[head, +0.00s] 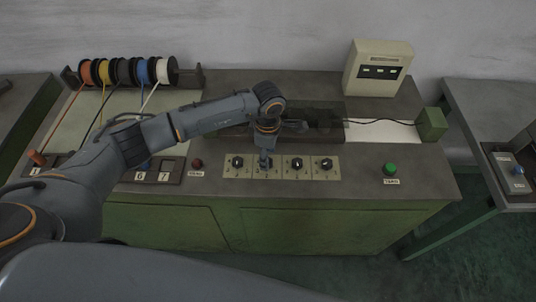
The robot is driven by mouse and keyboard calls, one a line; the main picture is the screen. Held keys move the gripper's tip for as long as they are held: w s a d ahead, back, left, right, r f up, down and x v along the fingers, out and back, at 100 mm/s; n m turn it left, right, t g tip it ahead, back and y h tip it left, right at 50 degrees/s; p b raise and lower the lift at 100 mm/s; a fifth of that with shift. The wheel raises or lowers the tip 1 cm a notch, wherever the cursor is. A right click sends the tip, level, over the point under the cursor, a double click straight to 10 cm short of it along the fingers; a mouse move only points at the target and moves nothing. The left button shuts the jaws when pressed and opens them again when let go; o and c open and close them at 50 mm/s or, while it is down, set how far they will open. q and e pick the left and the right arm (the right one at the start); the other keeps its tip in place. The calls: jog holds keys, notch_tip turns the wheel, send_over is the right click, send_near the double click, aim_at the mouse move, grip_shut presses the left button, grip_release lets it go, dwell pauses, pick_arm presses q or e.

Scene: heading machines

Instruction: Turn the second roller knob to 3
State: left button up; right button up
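A row of several black roller knobs sits on pale square plates on the front of the bench top. The first knob (238,162) is left of my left gripper (265,161); the third knob (298,163) and the last knob (326,164) are to its right. My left gripper points down over the second knob's plate (267,174). The gripper mostly hides the second knob, so its setting cannot be read. The fingers are too small to show whether they are open, shut or touching it. My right gripper is not in view.
A red button (196,163) is left of the knobs and a green button (389,169) is to their right. Behind my arm are wire spools (125,71) and a dark machine trough (325,120). A cream meter box (378,69) stands at the back.

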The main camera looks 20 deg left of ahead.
pick_arm(q)
jog(key=shift+f, duration=1.15)
grip_shut()
